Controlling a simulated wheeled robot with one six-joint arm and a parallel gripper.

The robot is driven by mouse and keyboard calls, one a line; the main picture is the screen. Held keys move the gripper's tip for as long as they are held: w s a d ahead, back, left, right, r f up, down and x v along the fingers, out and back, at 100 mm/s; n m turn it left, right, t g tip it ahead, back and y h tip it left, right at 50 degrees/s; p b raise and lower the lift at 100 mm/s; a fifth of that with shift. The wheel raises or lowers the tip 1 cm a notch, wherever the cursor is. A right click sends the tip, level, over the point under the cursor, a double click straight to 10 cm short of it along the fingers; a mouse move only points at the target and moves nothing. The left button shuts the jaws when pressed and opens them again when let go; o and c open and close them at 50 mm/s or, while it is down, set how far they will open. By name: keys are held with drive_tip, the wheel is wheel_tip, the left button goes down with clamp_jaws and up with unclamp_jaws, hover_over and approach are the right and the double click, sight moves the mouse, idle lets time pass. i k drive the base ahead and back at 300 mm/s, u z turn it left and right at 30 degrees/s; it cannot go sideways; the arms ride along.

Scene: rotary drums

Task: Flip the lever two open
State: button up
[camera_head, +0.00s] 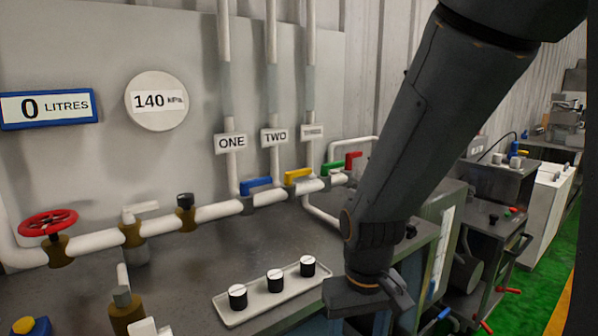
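The yellow lever (299,175) sits on the white pipe under the sign TWO (274,137). It lies roughly along the pipe. The blue lever (256,184) is to its left under the sign ONE (230,143), and the green lever (332,167) is to its right under the third sign (312,132). My dark arm comes down from the top right. My gripper (370,298) is low in the picture, right of the knob tray and well below and right of the yellow lever, apart from it. Its fingers cannot be made out clearly.
A tray with black knobs (228,312) lies on the grey bench. A red valve wheel (47,222) is at the left, and a red lever (353,160) is close to my arm. Vertical pipes rise behind the levers. Green floor and machines are at the right.

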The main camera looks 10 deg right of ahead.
sight(288, 177)
drive_tip(key=k, duration=0.5)
drive_tip(key=z, duration=1.65)
drive_tip(key=i, duration=1.1)
drive_tip(key=u, duration=2.45)
